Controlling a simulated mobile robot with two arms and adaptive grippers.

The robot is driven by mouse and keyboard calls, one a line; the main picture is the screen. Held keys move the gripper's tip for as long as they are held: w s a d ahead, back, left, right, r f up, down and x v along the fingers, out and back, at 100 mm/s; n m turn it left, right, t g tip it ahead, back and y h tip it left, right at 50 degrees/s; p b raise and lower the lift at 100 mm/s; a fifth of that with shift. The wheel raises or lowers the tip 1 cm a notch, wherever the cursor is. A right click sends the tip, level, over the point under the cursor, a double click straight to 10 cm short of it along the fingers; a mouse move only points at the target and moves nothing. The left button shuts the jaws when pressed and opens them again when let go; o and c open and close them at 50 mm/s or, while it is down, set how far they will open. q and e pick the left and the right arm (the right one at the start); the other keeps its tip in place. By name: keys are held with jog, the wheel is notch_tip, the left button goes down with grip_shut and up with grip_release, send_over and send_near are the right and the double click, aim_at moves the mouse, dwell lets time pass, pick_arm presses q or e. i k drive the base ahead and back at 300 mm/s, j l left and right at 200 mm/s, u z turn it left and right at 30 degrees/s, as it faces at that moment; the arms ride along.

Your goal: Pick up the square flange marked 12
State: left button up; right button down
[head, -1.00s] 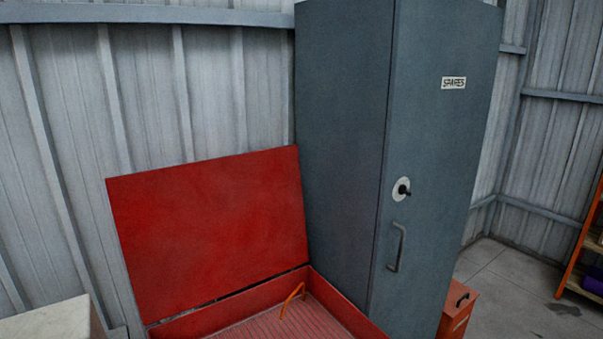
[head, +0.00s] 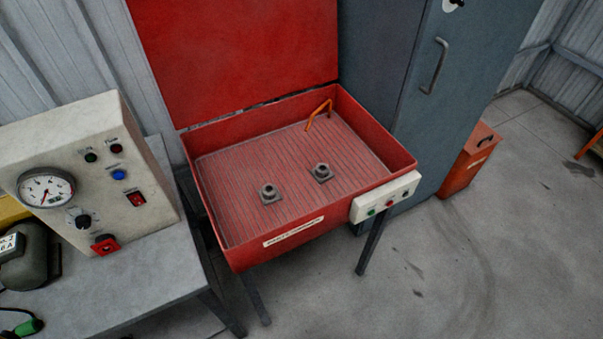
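Two small grey square flanges lie apart on the ribbed floor of an open red parts washer (head: 215,232). One flange (head: 271,194) is left of the middle, and the other flange (head: 322,173) is to its right and a little farther back. Each has a square base with a raised round hub. Any number on them is too small to read, so I cannot tell which is marked 12. Neither of my grippers shows in the head view.
A bench (head: 150,270) with a grey gauge panel (head: 130,190) stands to the left. A tall grey cabinet (head: 470,70) and an orange bin (head: 470,160) stand right of the washer. An orange hooked spout (head: 318,112) rises inside it. Floor (head: 460,260) in front right is clear.

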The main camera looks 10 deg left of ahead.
aim_at(269, 193)
jog(key=l+u, duration=0.25)
jog(key=l, duration=0.15)
jog(key=k+l+u, duration=0.2)
jog(key=l, duration=0.15)
jog(key=l+u, duration=0.25)
jog(key=l, duration=0.15)
jog(key=k+l+u, duration=0.2)
jog(key=l, duration=0.15)
jog(key=l+u, duration=0.25)
jog(key=l, duration=0.1)
